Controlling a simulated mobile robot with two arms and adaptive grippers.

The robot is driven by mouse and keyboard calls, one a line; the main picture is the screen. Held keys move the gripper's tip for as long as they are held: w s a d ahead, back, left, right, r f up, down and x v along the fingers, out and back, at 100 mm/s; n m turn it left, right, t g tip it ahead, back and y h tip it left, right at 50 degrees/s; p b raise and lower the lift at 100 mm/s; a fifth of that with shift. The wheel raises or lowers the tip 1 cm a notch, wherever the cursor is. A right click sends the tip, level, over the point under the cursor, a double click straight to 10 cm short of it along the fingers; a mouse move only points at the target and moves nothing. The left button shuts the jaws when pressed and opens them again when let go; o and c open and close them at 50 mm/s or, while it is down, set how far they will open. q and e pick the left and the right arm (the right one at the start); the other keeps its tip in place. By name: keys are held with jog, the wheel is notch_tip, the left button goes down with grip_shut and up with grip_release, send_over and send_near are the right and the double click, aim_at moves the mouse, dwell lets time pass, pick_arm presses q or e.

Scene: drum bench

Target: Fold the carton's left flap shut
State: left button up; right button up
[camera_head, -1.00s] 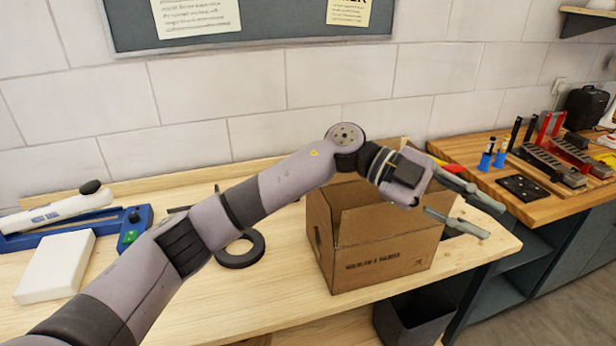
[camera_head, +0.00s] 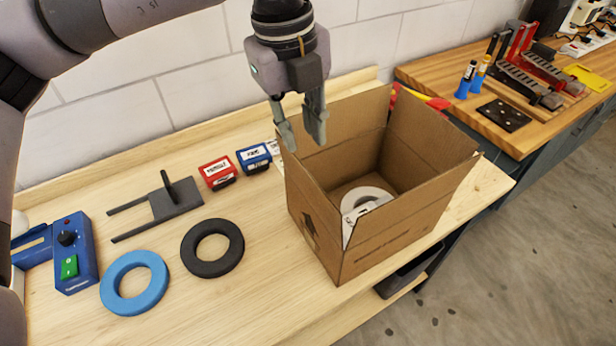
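The brown cardboard carton (camera_head: 385,240) stands open on the wooden bench, with a white ring (camera_head: 365,202) inside. Its left flap (camera_head: 306,188) appears to stand up in line with the left wall; the crease is hard to make out. The back flap (camera_head: 350,116) and right flap (camera_head: 432,135) also stand up. My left gripper (camera_head: 302,136) points down with its fingers apart and empty, by the carton's back left corner, close to the top edge of the left flap. I cannot tell whether it touches the cardboard. My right gripper is not in view.
Left of the carton lie a black ring (camera_head: 212,248), a blue ring (camera_head: 134,283), a dark forked stand (camera_head: 165,200), and red (camera_head: 217,172) and blue (camera_head: 254,158) small boxes. A blue device (camera_head: 73,255) sits at far left.

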aim_at(310, 190)
pick_arm(q)
jog(key=f+p, duration=0.1)
jog(key=f, duration=0.3)
jog(key=f+p, duration=0.1)
jog(key=f, duration=0.3)
jog(key=w+d+f+p, duration=0.1)
jog(key=f+p, duration=0.1)
jog(key=f, duration=0.2)
jog(key=shift+f, duration=0.4)
jog(key=shift+d+f, duration=0.1)
jog(key=shift+f, duration=0.5)
jog(key=shift+w, duration=0.1)
grip_shut()
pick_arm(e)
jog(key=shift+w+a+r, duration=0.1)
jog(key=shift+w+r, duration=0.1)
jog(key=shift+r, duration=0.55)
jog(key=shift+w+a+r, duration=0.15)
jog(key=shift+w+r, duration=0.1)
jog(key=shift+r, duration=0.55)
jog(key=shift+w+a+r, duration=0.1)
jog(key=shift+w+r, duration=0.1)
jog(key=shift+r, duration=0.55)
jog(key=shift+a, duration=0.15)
